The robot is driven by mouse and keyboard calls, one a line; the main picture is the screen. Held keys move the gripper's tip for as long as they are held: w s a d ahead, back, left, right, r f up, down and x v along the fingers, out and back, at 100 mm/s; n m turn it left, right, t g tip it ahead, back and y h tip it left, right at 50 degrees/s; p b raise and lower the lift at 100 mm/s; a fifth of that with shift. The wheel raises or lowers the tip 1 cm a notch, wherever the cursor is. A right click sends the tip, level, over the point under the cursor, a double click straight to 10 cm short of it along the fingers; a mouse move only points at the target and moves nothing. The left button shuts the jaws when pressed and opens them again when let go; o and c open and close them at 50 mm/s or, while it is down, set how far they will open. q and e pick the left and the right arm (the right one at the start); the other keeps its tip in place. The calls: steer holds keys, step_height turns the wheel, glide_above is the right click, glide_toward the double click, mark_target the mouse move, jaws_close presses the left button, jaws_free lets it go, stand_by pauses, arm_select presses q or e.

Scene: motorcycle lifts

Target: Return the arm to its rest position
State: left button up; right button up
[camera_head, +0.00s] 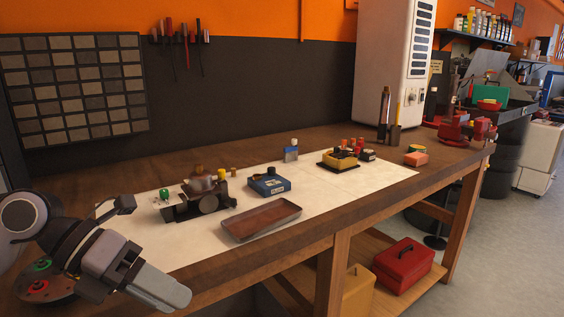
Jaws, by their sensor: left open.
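My left arm comes in from the left edge, and its grey and black gripper (153,248) is over the front left part of the workbench (230,294). The gripper is open, with nothing seen between its fingers. It is apart from the dark metal carburetor-like part (200,197) on the white mat (345,191). A round dark dish (46,290) with red and green pieces is partly hidden behind the arm. My right gripper is not in view.
A brown tray (262,222), a blue box (269,185) and a yellow bin (341,161) with small items stand on the mat. A red vise (468,128) is at the bench's far end. A red toolbox (403,266) sits on the lower shelf. The mat's front right is clear.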

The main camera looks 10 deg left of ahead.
arm_select(q)
steer(key=d+r+n+t+h+p, duration=0.1)
steer(key=d+r+n+t+h, duration=0.1)
steer(key=d+n+h, duration=0.55)
steer(key=w+a+f+n+t+y+p, duration=0.1)
steer(key=w+a+f+n+t+y, duration=0.2)
steer(key=f+n+t, duration=0.55)
steer(key=w+a+f+n+t+y+p, duration=0.1)
steer(key=a+f+n+t+y, duration=0.35)
steer(key=n, duration=0.75)
steer(key=s+f+n+g+y, duration=0.3)
steer(key=s+f, duration=0.4)
steer(key=f, duration=0.3)
steer(key=s+a+f+n+g+y, duration=0.1)
steer(key=s+f+n+y, duration=0.4)
steer(key=f, duration=0.5)
steer(key=shift+s+f+n+g+p, duration=0.4)
steer(key=shift+s+n+g, duration=0.4)
steer(key=shift+s+g, duration=0.15)
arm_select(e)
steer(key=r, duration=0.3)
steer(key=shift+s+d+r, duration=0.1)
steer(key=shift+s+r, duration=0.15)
arm_select(q)
steer(key=shift+r, duration=0.1)
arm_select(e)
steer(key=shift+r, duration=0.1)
